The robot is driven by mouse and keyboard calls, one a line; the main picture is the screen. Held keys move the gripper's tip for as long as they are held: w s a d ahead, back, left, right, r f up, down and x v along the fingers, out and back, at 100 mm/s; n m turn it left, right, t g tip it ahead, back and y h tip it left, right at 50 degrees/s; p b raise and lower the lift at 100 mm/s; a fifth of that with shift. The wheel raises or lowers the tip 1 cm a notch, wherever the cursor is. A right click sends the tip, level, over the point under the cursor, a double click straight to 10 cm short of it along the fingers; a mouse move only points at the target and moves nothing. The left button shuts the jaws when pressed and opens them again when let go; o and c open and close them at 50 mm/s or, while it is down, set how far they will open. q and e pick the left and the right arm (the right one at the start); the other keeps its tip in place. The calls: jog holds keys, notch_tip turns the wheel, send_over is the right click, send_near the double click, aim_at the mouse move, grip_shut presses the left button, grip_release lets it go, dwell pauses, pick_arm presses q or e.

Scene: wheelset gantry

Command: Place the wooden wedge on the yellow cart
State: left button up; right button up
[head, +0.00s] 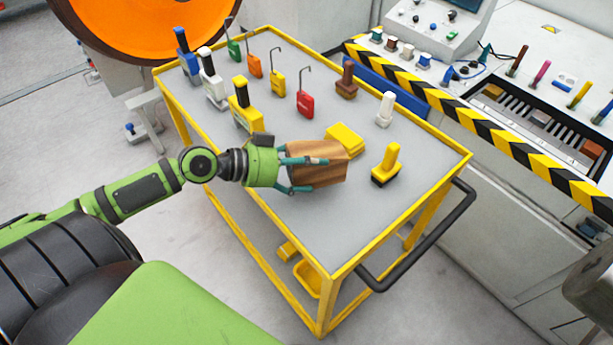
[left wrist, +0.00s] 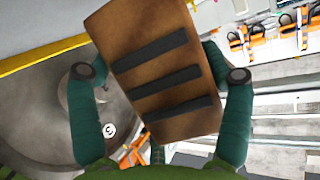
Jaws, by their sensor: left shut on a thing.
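The wooden wedge (head: 320,165) is brown and shows over the grey top of the yellow cart (head: 300,227). My left gripper (head: 308,174) is shut on it, one finger on each side. In the left wrist view the wedge (left wrist: 150,60) shows a face with dark strips between the green fingers of my left gripper (left wrist: 158,80). I cannot tell from these views whether the wedge touches the cart top. My right gripper is not in view.
A yellow block (head: 345,138) lies just behind the wedge, and a yellow-handled tool (head: 386,165) stands to its right. Several coloured padlocks, including a red one (head: 305,103), and handled tools stand farther back. The cart's near top is clear. A black handle (head: 425,245) sticks out at right.

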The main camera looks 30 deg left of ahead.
aim_at(307, 180)
pick_arm(q)
notch_tip(307, 180, down, 4)
jog(key=shift+r, duration=0.1)
jog(key=o, duration=1.5)
jog(key=shift+s+f, duration=0.1)
jog(key=shift+f, duration=0.1)
jog(key=shift+r, duration=0.1)
